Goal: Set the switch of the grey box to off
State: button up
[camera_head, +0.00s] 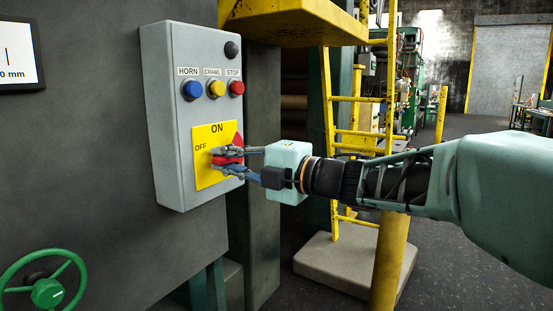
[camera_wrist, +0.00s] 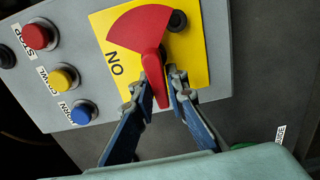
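The grey box (camera_head: 172,110) stands on a dark machine panel. Its red switch handle (camera_head: 230,158) sits on a yellow plate (camera_head: 204,179) marked ON at the top and OFF at the left. The handle points left, towards the OFF lettering. In the wrist view the handle (camera_wrist: 159,92) points down, away from the red wedge and the ON word. My gripper (camera_head: 228,161) comes in from the right. In the wrist view its fingers (camera_wrist: 160,88) lie close against both sides of the handle, which they appear to grip. The OFF lettering does not show there.
Blue (camera_head: 192,90), yellow (camera_head: 216,88) and red (camera_head: 237,87) buttons sit above the plate, with a black knob (camera_head: 232,50) higher up. A green handwheel (camera_head: 47,292) is at lower left. A yellow ladder (camera_head: 328,110) stands behind my arm.

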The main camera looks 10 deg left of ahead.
jog(key=o, duration=0.3)
jog(key=shift+r+p, duration=0.15)
jog(key=shift+p, duration=0.15)
